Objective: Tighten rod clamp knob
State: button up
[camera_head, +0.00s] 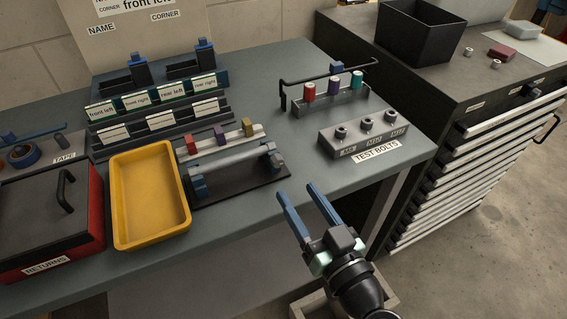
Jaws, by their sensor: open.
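A pale horizontal rod (232,167) rests between blue-grey end supports on a dark base plate (240,191), near the front of the bench. A small grey-brown block or knob (278,162) sits at its right end. I cannot tell for certain that this is the clamp knob. My gripper (296,189) is open and empty, with two long blue fingers. It is in front of and to the right of the rod fixture, apart from it, by the bench's front edge. No thing shows between the fingers.
A yellow tray (117,205) and a red returns box (98,226) stand left of the fixture. Labelled racks (158,124) are behind it. A test bolts block (346,148) and a rack with a bent black rod (316,77) stand right. A drawer cabinet (470,165) is beyond.

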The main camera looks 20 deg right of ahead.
aim_at(279, 164)
jog(key=w+p, duration=0.1)
jog(key=w, duration=0.6)
jog(key=shift+w+a, duration=0.1)
jog(key=shift+a, duration=0.05)
grip_shut()
